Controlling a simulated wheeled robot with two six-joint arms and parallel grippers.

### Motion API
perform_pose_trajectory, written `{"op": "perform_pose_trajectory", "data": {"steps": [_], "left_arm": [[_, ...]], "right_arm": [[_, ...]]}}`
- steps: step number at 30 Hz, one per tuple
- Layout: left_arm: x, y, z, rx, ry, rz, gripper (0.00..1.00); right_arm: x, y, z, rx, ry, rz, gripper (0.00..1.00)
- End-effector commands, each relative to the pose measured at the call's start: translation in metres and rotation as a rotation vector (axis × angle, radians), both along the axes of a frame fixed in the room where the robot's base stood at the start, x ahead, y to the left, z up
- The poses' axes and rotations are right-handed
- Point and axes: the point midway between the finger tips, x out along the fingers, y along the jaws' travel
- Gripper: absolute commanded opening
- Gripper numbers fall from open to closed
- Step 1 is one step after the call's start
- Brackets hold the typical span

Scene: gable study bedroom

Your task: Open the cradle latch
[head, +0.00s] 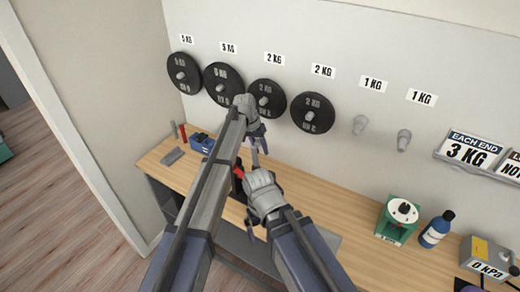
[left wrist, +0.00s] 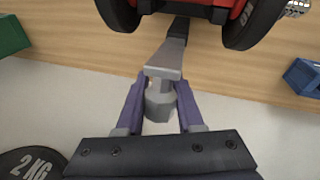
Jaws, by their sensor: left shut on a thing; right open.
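My left gripper (head: 257,133) is above the workbench, below the 2 kg plates. In the left wrist view its purple fingers (left wrist: 160,105) are shut on the knobbed end of a grey lever (left wrist: 165,62), which looks like the cradle latch. The lever runs to a dark mount by a red body (left wrist: 195,4) with black discs (left wrist: 250,22), apparently the cradle and its load, cut off by the frame's top. In the head view only a bit of red (head: 239,172) shows between my arms. My right gripper (head: 252,222) is open, low over the bench and partly hidden by its wrist.
The wooden bench (head: 370,255) carries a blue box (head: 201,143) at left, and a green spool holder (head: 397,220), a blue bottle (head: 436,230) and a grey-yellow gauge box (head: 487,258) at right. Black plates (head: 312,112) and bare pegs (head: 404,139) line the wall behind.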

Motion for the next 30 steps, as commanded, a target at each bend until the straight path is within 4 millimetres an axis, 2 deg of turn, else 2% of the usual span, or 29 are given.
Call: {"op": "perform_pose_trajectory", "data": {"steps": [8, 9, 17, 25, 30], "left_arm": [[-0.0016, -0.0004, -0.0006, 0.001, 0.002, -0.002, 0.00], [-0.0016, -0.0004, -0.0006, 0.001, 0.002, -0.002, 0.37], [-0.0010, -0.0002, -0.0004, 0.001, 0.001, -0.001, 0.66], [-0.0005, 0.0002, 0.0006, 0.000, 0.001, -0.001, 0.66], [-0.0006, 0.0015, 0.0077, 0.000, 0.000, 0.000, 0.66]], "right_arm": [[0.0000, 0.0000, -0.0005, 0.000, 0.000, 0.000, 1.00], [0.0000, -0.0001, -0.0005, 0.000, 0.000, 0.000, 1.00], [0.0000, 0.0000, -0.0003, 0.000, 0.000, 0.000, 1.00], [0.0000, 0.0001, 0.0005, 0.000, 0.000, 0.000, 1.00], [0.0000, 0.0000, 0.0076, 0.000, 0.000, 0.000, 1.00]]}}
